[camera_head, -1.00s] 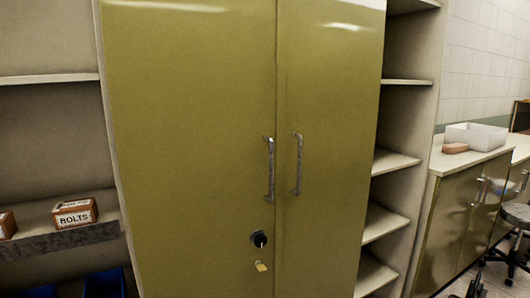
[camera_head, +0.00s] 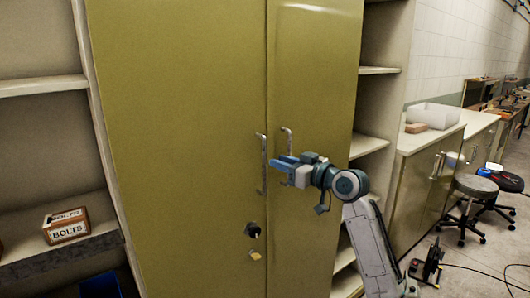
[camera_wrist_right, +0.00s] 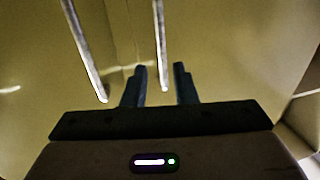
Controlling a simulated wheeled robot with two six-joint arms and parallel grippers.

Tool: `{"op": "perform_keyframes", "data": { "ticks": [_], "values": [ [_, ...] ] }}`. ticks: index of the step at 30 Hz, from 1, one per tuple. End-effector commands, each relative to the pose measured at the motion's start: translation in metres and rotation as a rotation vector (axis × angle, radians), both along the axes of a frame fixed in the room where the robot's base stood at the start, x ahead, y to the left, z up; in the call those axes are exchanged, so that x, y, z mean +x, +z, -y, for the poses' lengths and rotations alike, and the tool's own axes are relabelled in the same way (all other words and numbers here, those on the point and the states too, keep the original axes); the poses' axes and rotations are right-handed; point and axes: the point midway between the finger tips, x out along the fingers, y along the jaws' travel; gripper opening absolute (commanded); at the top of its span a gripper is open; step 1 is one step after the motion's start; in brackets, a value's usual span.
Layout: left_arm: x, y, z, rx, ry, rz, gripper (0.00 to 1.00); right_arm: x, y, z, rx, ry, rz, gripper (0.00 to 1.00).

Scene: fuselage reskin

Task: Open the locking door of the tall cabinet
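The tall cabinet has two shut olive-yellow doors, a left door (camera_head: 180,130) and a right door (camera_head: 310,90). A left handle (camera_head: 263,165) and a right handle (camera_head: 286,137) stand upright beside the middle seam; both also show in the wrist view, the left handle (camera_wrist_right: 84,50) and the right handle (camera_wrist_right: 160,45). A dark round lock (camera_head: 252,230) is low on the left door, with a small brass-coloured piece (camera_head: 256,254) below it. My right gripper (camera_head: 277,162) is at the handles and hides part of the right one. In the wrist view its fingers (camera_wrist_right: 160,84) are apart, the right handle's lower end between them; contact is unclear. My left gripper is out of view.
Open shelves flank the cabinet; a box of bolts (camera_head: 67,225) sits on the left one. At right are a counter (camera_head: 436,137) with a white bin (camera_head: 433,115), a stool (camera_head: 476,187) and a cable reel (camera_head: 428,262) on the floor.

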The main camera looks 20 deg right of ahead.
Motion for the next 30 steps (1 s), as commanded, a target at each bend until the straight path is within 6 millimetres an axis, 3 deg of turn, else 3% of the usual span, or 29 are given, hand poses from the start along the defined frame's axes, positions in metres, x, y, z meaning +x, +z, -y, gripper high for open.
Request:
{"op": "perform_keyframes", "data": {
  "ticks": [3,9,22,26,30],
  "values": [
    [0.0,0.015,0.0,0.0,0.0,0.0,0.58,0.021,0.006,-0.014,0.005,0.002,-0.002,0.26],
    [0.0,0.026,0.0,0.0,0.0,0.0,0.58,0.046,0.003,-0.028,0.003,0.0,-0.002,0.26],
    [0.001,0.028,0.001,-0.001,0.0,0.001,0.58,0.056,0.0,-0.034,0.0,-0.001,0.0,0.26],
    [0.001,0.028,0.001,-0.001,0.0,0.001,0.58,0.056,0.0,-0.034,0.0,-0.001,0.0,0.02],
    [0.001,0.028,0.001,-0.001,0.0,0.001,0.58,0.056,0.0,-0.034,0.0,-0.001,0.0,0.0]
  ]
}}
